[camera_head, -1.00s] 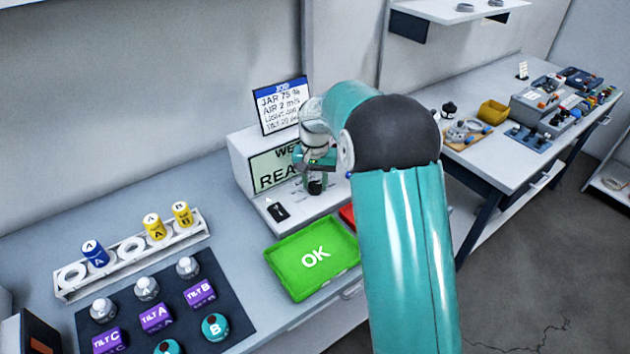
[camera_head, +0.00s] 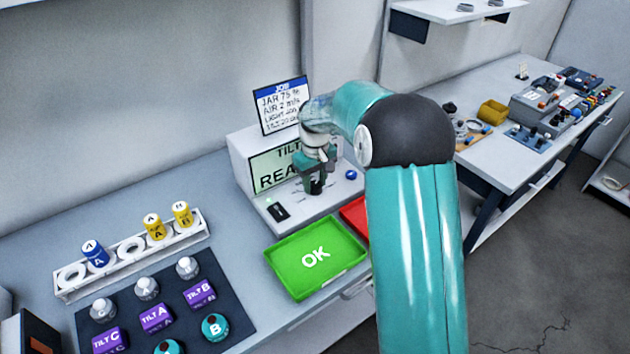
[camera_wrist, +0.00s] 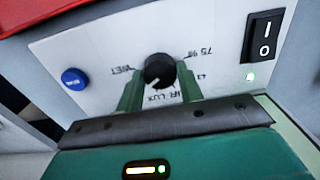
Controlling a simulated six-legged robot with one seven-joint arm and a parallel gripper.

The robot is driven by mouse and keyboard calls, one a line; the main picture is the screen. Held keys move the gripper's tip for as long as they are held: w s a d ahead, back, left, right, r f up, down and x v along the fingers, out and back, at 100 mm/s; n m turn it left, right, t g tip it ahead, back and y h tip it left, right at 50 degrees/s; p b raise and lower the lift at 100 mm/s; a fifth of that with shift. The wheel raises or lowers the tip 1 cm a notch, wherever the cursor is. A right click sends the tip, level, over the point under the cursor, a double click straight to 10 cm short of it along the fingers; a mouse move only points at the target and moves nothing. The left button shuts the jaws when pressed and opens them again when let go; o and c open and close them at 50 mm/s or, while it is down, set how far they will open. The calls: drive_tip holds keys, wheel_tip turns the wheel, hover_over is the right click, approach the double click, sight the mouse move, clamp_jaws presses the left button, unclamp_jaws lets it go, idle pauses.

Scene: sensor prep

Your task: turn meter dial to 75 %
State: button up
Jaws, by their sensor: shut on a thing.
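The meter dial (camera_wrist: 159,69) is a round black knob on the white meter panel (camera_wrist: 95,45), seen upside down in the wrist view. My gripper (camera_wrist: 159,82) has one green finger on each side of it and is shut on it. Its white mark points to the lower left in that view. Labels around it include WET at left, 75 % at right and LUX below; the fingers partly cover others. In the head view my gripper (camera_head: 314,184) reaches down onto the panel and hides the dial. The meter screen (camera_head: 266,173) shows TILT above partly covered REA.
A black rocker switch (camera_wrist: 264,37) and a blue button (camera_wrist: 74,78) flank the dial. A job card (camera_head: 281,106) reading JAR 75 % stands behind. The green OK tray (camera_head: 345,244) and a red tray (camera_head: 354,216) lie in front; a rack (camera_head: 72,289) stands left.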

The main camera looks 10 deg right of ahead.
drive_tip(key=n, duration=1.1)
drive_tip(key=shift+r, duration=0.1)
drive_tip(key=n, duration=0.3)
drive_tip(key=shift+n, duration=0.3)
drive_tip(key=n, duration=0.3)
drive_tip(key=shift+n, duration=0.3)
drive_tip(key=n, duration=0.3)
drive_tip(key=shift+n, duration=0.3)
drive_tip(key=n, duration=0.6)
drive_tip(key=shift+n, duration=0.4)
